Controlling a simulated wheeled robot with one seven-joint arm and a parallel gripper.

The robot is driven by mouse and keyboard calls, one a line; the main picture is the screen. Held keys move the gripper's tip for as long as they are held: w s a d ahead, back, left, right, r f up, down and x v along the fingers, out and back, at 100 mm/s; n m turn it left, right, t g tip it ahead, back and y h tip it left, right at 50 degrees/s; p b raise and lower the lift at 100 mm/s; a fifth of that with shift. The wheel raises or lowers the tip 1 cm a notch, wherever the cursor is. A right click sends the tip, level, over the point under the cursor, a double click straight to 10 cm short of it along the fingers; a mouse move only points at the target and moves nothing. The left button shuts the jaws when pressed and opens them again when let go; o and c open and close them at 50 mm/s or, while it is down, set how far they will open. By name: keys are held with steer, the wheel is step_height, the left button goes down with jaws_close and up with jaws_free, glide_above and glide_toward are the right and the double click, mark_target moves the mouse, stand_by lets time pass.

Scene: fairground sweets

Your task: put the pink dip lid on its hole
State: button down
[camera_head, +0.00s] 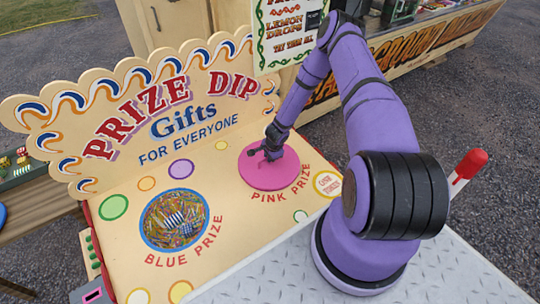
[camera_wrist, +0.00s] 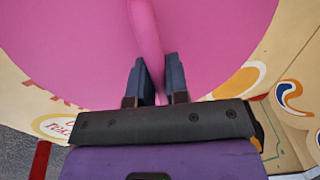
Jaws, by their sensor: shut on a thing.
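The pink dip lid (camera_head: 270,172) is a round pink disc above the pink prize spot on the cream board. In the wrist view the lid (camera_wrist: 60,45) fills the top of the picture, with a raised pink handle bar (camera_wrist: 145,30) across it. My gripper (camera_head: 265,151) is shut on this handle, and its two dark fingers (camera_wrist: 161,80) stand on either side of the bar. The lid covers what lies beneath it, so the pink hole is hidden. I cannot tell whether the lid touches the board or hangs just above it.
The blue-rimmed hole (camera_head: 174,219) is open and holds colourful shreds and a striped item. The upright Prize Dip sign (camera_head: 165,110) stands behind the board. A red-topped post (camera_head: 468,166) stands at the right. Green knobs line the board's left edge.

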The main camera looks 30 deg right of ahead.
steer(key=shift+w+f, duration=0.1)
steer(key=shift+f, duration=0.55)
stand_by(0.8)
steer(key=c, duration=1)
jaws_free()
steer(key=shift+c, duration=0.2)
steer(key=v, duration=1)
steer(key=shift+s+r, duration=0.2)
steer(key=shift+r, duration=0.15)
